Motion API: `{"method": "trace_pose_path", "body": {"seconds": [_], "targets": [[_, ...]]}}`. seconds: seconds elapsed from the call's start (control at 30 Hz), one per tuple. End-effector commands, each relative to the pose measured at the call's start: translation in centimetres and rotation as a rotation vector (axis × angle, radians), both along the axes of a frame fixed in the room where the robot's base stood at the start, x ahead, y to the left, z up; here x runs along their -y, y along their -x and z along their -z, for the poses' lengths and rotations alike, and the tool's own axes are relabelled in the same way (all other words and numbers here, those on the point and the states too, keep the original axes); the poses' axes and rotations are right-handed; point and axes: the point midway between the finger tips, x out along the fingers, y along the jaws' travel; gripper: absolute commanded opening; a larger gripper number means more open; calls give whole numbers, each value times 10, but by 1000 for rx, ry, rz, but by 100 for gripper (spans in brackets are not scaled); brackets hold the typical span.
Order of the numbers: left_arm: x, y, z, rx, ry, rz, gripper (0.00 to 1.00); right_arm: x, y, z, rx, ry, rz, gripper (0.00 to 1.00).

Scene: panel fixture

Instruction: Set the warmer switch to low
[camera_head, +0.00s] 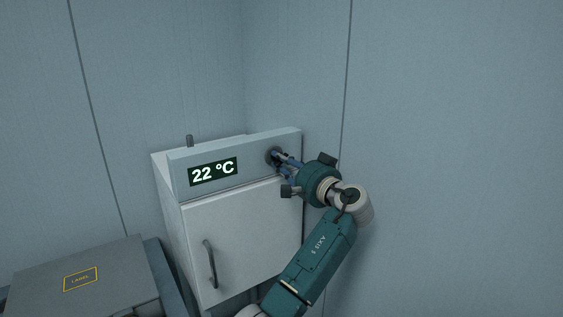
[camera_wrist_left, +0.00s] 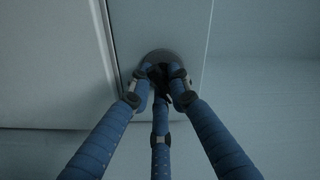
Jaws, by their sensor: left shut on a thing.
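The warmer (camera_head: 243,229) is a pale box with a door below and a panel above. Its display (camera_head: 213,171) reads 22 °C. The round dark switch knob (camera_head: 273,155) sits at the right end of the panel. My left gripper (camera_head: 279,158) is at the knob, its blue fingers closed around it. In the left wrist view, the fingers of the left gripper (camera_wrist_left: 160,75) meet on the dark knob (camera_wrist_left: 161,56). They hide most of it, so its setting cannot be read. My right gripper is not in view.
A dark handle (camera_head: 209,264) is on the warmer's closed door. A grey box with a yellow label (camera_head: 81,279) stands at the lower left. Plain walls (camera_head: 430,120) are behind, with open space at the right.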

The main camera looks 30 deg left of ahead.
Motion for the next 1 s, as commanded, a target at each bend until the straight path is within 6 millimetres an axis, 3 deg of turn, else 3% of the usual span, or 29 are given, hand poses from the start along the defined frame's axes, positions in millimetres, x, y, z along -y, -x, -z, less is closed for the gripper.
{"method": "trace_pose_path", "body": {"seconds": [0.03, 0.1, 0.47, 0.57, 1.0], "targets": [[1, -1, 3, -3, 4, 3, 22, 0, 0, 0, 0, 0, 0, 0], [1, -1, 3, -3, 4, 3, 35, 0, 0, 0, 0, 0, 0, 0], [4, 1, 1, 0, 3, 2, 35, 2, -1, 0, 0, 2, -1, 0], [14, 5, 1, 0, 2, 2, 35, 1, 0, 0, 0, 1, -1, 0], [95, 37, 2, -2, 4, 4, 35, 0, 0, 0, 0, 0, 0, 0]]}}
